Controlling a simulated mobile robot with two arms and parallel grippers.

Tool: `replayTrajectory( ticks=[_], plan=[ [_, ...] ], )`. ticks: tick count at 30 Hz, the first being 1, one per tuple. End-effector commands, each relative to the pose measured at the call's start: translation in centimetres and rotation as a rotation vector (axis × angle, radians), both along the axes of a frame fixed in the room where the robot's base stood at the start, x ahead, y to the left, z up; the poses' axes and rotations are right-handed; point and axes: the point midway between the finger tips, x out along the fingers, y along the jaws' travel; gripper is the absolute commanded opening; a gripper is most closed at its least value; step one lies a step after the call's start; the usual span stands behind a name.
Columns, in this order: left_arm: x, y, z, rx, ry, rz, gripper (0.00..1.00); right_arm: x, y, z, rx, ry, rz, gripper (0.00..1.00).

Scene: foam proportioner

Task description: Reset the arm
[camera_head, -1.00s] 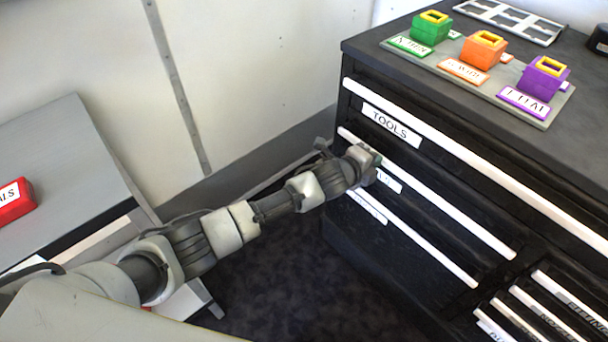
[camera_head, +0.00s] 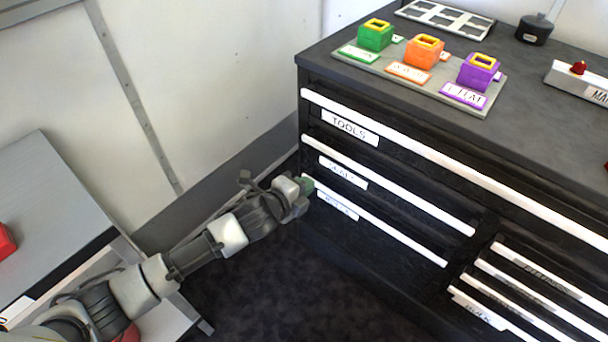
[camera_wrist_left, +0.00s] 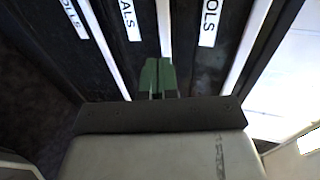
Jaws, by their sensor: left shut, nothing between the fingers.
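My left arm reaches in from the lower left in the head view. My left gripper (camera_head: 306,184) is at the left end of the cabinet's drawer fronts, near the white handle strips below the TOOLS label (camera_head: 350,127). In the left wrist view the green fingers of my left gripper (camera_wrist_left: 158,78) are together, with nothing between them. The drawer fronts of the black cabinet (camera_head: 400,215) lie beyond the fingers; I cannot tell whether they touch. My right gripper is not in view.
On the cabinet top, a grey board (camera_head: 386,69) holds green (camera_head: 375,38), orange (camera_head: 421,55) and purple (camera_head: 477,74) blocks. A black round container (camera_head: 534,31) stands behind. A grey table (camera_head: 60,205) with a red object (camera_head: 5,242) is at left. Dark floor lies between.

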Motion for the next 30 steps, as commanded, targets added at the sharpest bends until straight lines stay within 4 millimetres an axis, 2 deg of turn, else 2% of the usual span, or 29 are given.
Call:
replayTrajectory(
  ticks=[5,8,11,14,16,18,20,21,23,26,27,29,30],
  plan=[
    [-0.3,0.2,0.1,0.0,0.0,0.0,0.0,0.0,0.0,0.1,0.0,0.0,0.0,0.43],
    [-0.2,0.6,-0.5,-0.013,0.027,0.022,0.0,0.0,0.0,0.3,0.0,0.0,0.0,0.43],
    [0.0,2.4,-3.2,-0.065,0.131,0.111,0.0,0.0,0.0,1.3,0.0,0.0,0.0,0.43],
    [-0.8,5.5,-8.3,-0.158,0.306,0.268,0.0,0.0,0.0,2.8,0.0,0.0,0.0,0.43],
    [-2.6,8.1,-12.6,-0.228,0.445,0.402,0.0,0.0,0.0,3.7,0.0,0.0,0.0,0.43],
    [-5.2,10.5,-16.7,-0.295,0.57,0.533,0.0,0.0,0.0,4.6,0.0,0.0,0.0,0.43],
    [-8.0,12.3,-20.0,-0.343,0.669,0.642,0.0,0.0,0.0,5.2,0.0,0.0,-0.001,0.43],
    [-10.1,13.4,-22.0,-0.373,0.731,0.714,0.0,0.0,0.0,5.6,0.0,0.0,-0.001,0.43],
    [-13.5,14.9,-24.8,-0.414,0.817,0.819,0.0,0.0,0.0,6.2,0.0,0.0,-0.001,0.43],
    [-19.9,17.0,-28.6,-0.47,0.949,0.992,0.0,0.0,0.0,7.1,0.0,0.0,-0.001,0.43],
    [-22.6,17.7,-29.9,-0.49,0.997,1.06,0.0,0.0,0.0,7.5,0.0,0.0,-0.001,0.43],
    [-26.8,18.6,-31.6,-0.517,1.064,1.162,0.0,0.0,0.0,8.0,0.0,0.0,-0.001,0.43],
    [-29.6,19.1,-32.5,-0.531,1.106,1.228,0.0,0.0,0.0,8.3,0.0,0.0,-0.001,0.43]
  ],
)
